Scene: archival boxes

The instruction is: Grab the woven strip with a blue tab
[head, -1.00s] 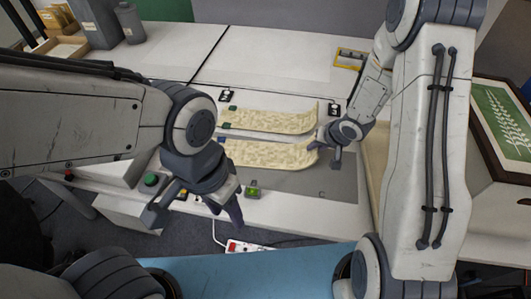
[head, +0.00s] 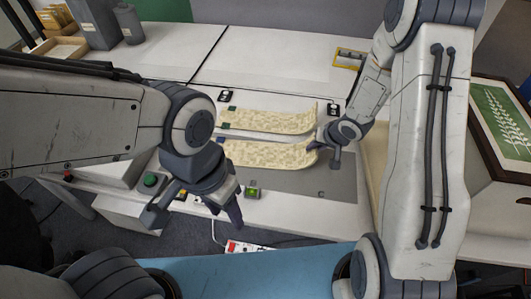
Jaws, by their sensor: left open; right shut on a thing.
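Two cream woven strips lie one behind the other on the grey panel of the table. The front strip (head: 265,154) has a small dark tab (head: 221,142) at its left end that looks blue. The rear strip (head: 268,122) has a dark greenish tab (head: 226,126) at its left end. Both strips curve up at their right ends. My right gripper (head: 326,148) is shut on the right end of the front strip; its fingers partly hide that end. My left gripper (head: 196,214) is open and empty, in front and to the left of the strips.
A green button (head: 150,180) and a small green-lit device (head: 252,193) are along the table's front edge. A power strip (head: 248,246) lies below. Grey containers (head: 97,22) stand back left. The white rear tabletop is largely clear.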

